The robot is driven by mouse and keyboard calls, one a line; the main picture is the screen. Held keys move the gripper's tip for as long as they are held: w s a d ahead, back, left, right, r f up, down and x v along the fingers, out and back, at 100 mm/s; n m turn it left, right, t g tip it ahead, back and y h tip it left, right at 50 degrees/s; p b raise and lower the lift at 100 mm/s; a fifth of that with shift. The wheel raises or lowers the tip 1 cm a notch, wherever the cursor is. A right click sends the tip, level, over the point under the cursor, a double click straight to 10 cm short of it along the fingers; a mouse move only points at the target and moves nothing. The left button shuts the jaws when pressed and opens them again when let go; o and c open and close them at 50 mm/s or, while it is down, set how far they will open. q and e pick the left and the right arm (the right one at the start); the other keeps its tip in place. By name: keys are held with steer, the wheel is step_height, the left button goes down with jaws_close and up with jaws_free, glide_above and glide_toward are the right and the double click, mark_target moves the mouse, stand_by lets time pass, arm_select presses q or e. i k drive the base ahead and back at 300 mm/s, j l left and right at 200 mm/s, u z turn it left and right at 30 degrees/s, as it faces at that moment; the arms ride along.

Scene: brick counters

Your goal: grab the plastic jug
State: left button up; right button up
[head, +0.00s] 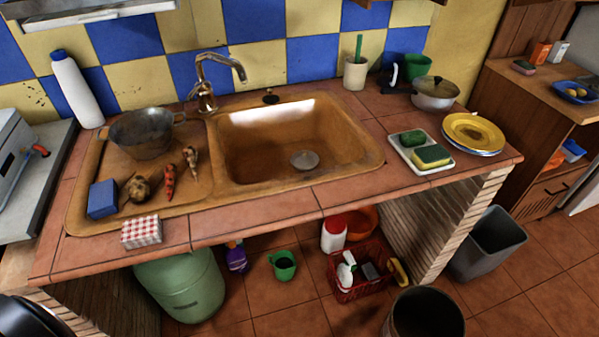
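A green jug-like vessel with a handle (283,264) stands on the tiled floor under the counter, right of a large pale green gas bottle. A second green vessel (415,67) stands at the back right of the counter, partly behind a lidded pot. A white container with a red cap (334,234) stands on the floor under the counter. I cannot tell for certain which of these is the plastic jug. Neither of my grippers is in view.
The counter's front edge (255,228) overhangs the floor items. A red basket (358,276) with bottles, a dark bucket (425,315) and a brick support (465,225) stand to the right. The gas bottle (180,285) is at left. Some floor in front is clear.

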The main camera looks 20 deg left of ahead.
mark_target(285, 264)
steer(key=k+l+u, duration=0.15)
steer(key=k+u, duration=0.25)
steer(key=k+l+u, duration=0.1)
steer(key=u, duration=0.25)
steer(key=k, duration=0.1)
